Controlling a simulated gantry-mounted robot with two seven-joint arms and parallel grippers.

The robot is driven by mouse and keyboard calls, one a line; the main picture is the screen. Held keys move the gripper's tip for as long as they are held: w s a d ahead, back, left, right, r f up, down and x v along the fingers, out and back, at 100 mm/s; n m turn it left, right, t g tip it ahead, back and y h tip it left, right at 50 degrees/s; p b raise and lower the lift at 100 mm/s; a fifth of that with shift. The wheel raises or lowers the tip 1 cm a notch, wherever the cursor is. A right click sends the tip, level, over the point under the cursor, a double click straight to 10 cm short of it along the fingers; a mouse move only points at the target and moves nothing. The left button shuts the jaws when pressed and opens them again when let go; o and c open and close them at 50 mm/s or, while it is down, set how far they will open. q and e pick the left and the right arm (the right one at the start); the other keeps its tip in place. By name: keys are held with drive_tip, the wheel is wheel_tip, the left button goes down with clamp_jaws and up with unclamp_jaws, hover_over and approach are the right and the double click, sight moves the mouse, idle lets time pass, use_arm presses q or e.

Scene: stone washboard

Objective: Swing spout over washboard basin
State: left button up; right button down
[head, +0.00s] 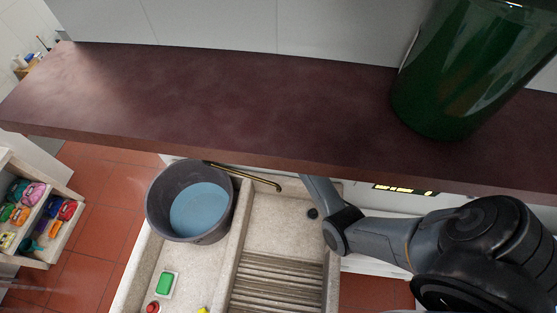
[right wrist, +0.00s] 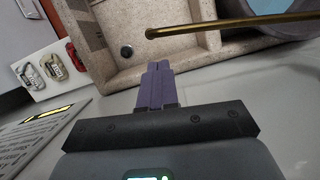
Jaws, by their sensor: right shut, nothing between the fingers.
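The brass spout (head: 246,176) reaches out from under the shelf edge, past the bucket's rim. Its tip shows above the rear left part of the washboard basin (head: 282,224). In the right wrist view the spout (right wrist: 225,26) runs in from the right, and its tip is above the basin (right wrist: 115,22) near the drain hole. My right gripper (right wrist: 159,68) is shut and empty. Its fingers point toward the spout and look apart from it. In the head view the shelf hides these fingertips. My left gripper is not in view.
A grey bucket of blue water (head: 157,213) stands left of the basin. A dark red shelf (head: 230,100) overhangs the rear, with a green container (head: 455,75) on it. A green soap bar (head: 165,283) lies at the front left. Cubbies (head: 62,243) stand far left.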

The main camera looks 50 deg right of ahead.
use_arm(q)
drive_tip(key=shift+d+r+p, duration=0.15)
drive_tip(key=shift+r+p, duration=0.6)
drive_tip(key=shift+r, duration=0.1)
use_arm(e)
drive_tip(key=x, duration=0.7)
drive_tip(key=shift+f, duration=0.15)
